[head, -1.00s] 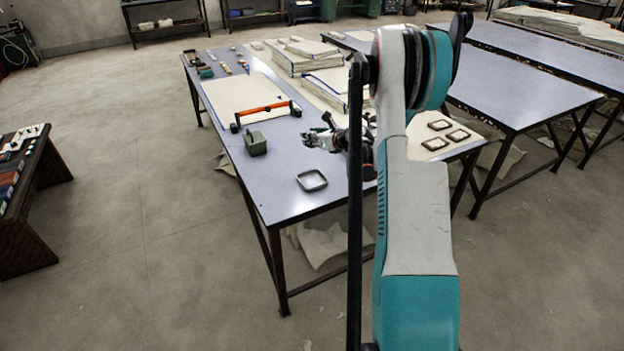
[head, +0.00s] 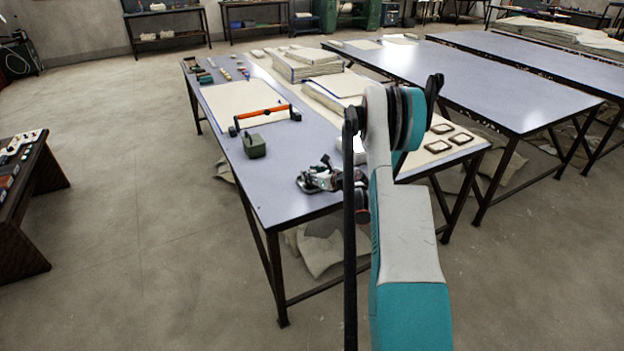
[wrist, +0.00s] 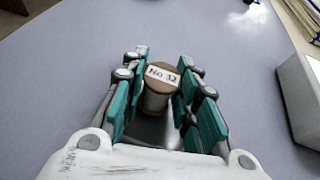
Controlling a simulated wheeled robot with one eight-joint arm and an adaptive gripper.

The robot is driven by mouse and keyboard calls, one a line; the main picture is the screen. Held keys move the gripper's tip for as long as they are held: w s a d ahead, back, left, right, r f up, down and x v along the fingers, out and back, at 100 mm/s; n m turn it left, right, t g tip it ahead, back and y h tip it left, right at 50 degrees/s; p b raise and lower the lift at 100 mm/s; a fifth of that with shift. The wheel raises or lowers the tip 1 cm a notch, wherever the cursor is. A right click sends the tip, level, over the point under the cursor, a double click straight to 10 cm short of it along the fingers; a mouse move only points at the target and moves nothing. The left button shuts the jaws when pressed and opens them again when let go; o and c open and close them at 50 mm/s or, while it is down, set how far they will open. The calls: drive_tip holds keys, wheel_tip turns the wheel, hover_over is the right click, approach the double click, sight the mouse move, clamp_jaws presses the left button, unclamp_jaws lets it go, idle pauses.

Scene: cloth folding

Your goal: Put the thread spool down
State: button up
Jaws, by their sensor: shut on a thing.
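The thread spool (wrist: 155,100) stands between my fingers in the wrist view, its brown top bearing a label that reads "No 32". My gripper (wrist: 160,78) is shut on it, with teal finger pads on both sides. In the head view my gripper (head: 312,182) is low at the front part of the grey-blue table (head: 285,206), over the spot of the small dark-rimmed tray, which it mostly hides. The spool cannot be made out in the head view. Whether its base touches the tray or table is hidden.
A dark green box (head: 254,146) and an orange-handled bar tool (head: 262,113) lie behind my gripper. A white box (wrist: 302,98) stands to the right in the wrist view. Several dark square frames (head: 438,146) lie on the right side. The table's front left is clear.

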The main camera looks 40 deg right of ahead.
drive_tip(key=shift+f, duration=0.25)
drive_tip(key=o, duration=0.9)
drive_tip(key=shift+f, duration=0.1)
drive_tip(key=shift+s+r, duration=0.1)
drive_tip(key=shift+r, duration=0.1)
drive_tip(key=p+v, duration=0.4)
drive_tip(key=v, duration=0.6)
drive_tip(key=shift+s+r, duration=0.1)
drive_tip(key=shift+r, duration=0.1)
drive_tip(key=shift+s+r, duration=0.2)
drive_tip(key=shift+s, duration=0.5)
